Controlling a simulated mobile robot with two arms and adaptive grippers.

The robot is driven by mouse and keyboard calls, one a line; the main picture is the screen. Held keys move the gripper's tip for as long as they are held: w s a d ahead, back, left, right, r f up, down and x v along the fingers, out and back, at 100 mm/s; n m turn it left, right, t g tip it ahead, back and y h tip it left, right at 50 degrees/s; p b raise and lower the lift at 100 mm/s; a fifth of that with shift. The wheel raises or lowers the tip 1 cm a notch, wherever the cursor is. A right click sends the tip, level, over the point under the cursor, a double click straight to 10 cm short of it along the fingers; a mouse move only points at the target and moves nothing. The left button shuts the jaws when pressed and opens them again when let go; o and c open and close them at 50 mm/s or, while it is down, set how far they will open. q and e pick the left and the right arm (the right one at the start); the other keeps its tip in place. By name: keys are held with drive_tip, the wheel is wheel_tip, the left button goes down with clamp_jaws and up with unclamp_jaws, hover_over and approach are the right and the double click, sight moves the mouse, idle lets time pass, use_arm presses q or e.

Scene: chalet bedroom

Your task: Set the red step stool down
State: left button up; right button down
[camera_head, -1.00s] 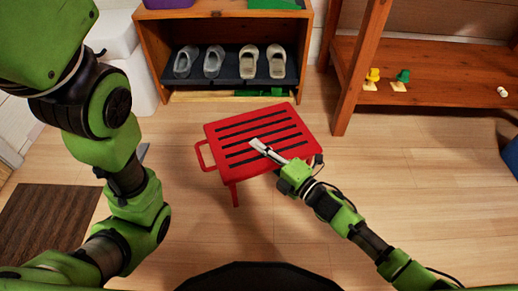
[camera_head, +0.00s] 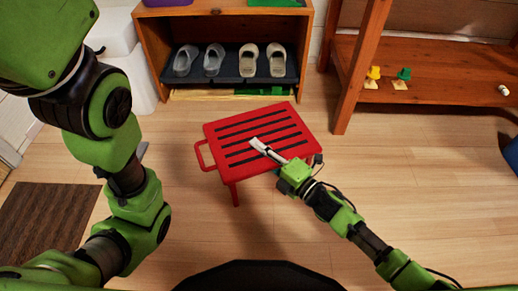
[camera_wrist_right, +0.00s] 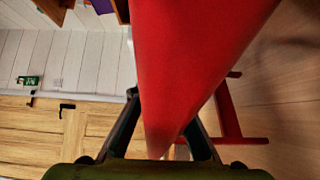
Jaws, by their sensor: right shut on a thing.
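The red step stool (camera_head: 230,135) is upright in the middle of the head view, its slatted top facing up. Its loop handle (camera_head: 203,156) sticks out on the left and a front leg (camera_head: 234,192) points down. I cannot tell whether its feet touch the floor. My right gripper (camera_head: 262,149) reaches in from the lower right, its pale fingertips over the slatted top. In the right wrist view, a broad red part of the stool (camera_wrist_right: 190,60) lies between the dark fingers (camera_wrist_right: 165,135), which are shut on it.
A wooden shoe shelf (camera_head: 152,55) with grey and beige shoes stands just behind the stool. A wooden shelf unit (camera_head: 450,85) holding small yellow and green things is at the right. A dark mat (camera_head: 45,220) lies at the left. Floor in front is clear.

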drive_tip(key=shift+d+f, duration=0.1)
drive_tip(key=shift+f, duration=0.3)
drive_tip(key=c, duration=2.4)
unclamp_jaws()
drive_tip(key=o, duration=0.5)
drive_tip(key=shift+f, duration=0.3)
drive_tip(key=shift+s+d, duration=0.2)
drive_tip(key=shift+s, duration=0.1)
drive_tip(key=v, duration=1.1)
drive_tip(key=shift+r, duration=0.35)
drive_tip(key=shift+s+d, duration=0.1)
drive_tip(key=shift+d, duration=0.05)
